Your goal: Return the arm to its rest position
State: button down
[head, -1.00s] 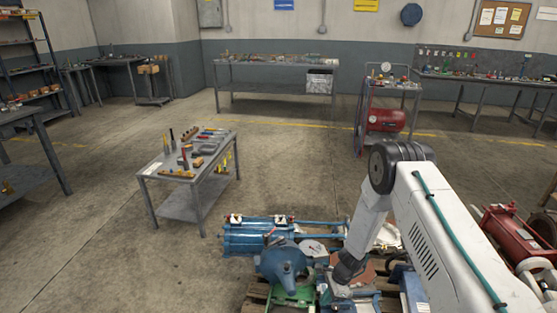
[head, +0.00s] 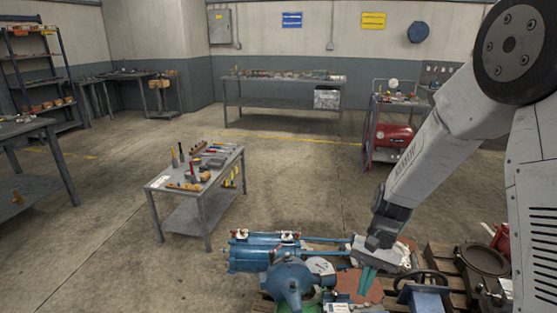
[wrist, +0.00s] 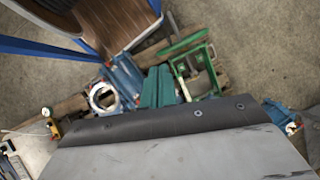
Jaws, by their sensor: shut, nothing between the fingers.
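My arm reaches in from the right in the head view and bends down at a large dark joint. My gripper (head: 366,282) points down over the pallet lot, its teal fingers together and empty. In the wrist view the fingers (wrist: 157,88) show beyond the grey gripper body, above blurred parts. Under and around it lie a blue cylinder unit (head: 255,252), a blue domed casting (head: 290,280) and a blue part with a dark handwheel (head: 425,285). I cannot tell how far the fingertips are above the parts below.
A small grey tool table (head: 205,185) stands left of the lot. A long bench (head: 280,78) is at the back wall, with a cart holding a red tank (head: 392,134) to its right. A dark round casting (head: 482,260) sits on the right. The floor between is clear.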

jog(key=s+d+r+n+t+h, duration=0.1)
jog(key=s+d+r+n+t, duration=0.1)
jog(key=s+r, duration=0.8)
jog(key=s+d+r+n+t+h, duration=0.2)
jog(key=s+d+r+n+t, duration=0.1)
jog(key=s+r, duration=0.7)
jog(key=shift+s+d+r+t+h, duration=0.3)
jog(key=shift+s+d+r+t, duration=0.15)
jog(key=shift+r, duration=1.4)
